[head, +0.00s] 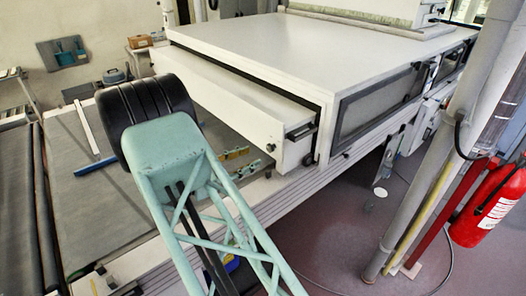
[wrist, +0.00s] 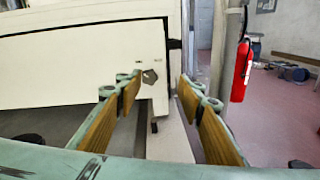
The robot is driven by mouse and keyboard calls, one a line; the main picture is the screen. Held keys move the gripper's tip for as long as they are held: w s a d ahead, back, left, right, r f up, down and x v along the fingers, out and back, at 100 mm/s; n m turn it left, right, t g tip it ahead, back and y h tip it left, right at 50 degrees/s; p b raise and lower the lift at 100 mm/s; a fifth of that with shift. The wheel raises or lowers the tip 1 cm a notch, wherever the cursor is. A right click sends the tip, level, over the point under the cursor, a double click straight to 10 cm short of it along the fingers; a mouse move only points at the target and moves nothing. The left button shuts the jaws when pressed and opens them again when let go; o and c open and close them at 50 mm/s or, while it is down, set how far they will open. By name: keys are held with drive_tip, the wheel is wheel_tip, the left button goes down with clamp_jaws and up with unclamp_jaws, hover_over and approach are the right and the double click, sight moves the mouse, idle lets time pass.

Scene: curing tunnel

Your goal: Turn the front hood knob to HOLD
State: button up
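The front hood knob (wrist: 150,76) is a small dark grey, angular knob on the white front panel of the hood (wrist: 80,65), near its right end. Small dark marks sit above it, too small to read, so I cannot tell its setting. In the head view the knob (head: 270,147) is a dark spot on the panel's right end. My gripper (wrist: 158,88) is open and empty, with brown-padded fingers spread apart. In the wrist view the knob shows between the fingers, closer to the left one, with no contact visible. In the head view my gripper (head: 243,161) is just left of the panel.
A grey conveyor bed (head: 95,170) runs under and left of the hood. A grey pole (head: 440,140) and a red fire extinguisher (head: 488,205) stand at the right.

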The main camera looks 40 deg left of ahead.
sight(269, 148)
drive_tip(key=shift+s+a+f+n+t+y, duration=0.4)
drive_tip(key=shift+s+a+f+n, duration=0.2)
drive_tip(key=shift+s+a+f, duration=0.5)
drive_tip(key=shift+r, duration=0.1)
drive_tip(key=shift+w+d+p, duration=0.15)
drive_tip(key=shift+w+d, duration=0.2)
drive_tip(key=shift+w, duration=1.85)
drive_tip(key=shift+w+d+p, duration=0.2)
drive_tip(key=shift+w+d, duration=0.15)
drive_tip(key=shift+w, duration=1.9)
drive_tip(key=shift+w+d+p, duration=0.15)
drive_tip(key=shift+w+d, duration=0.2)
drive_tip(key=shift+w, duration=1.85)
drive_tip(key=c, duration=0.9)
drive_tip(key=shift+o, duration=0.2)
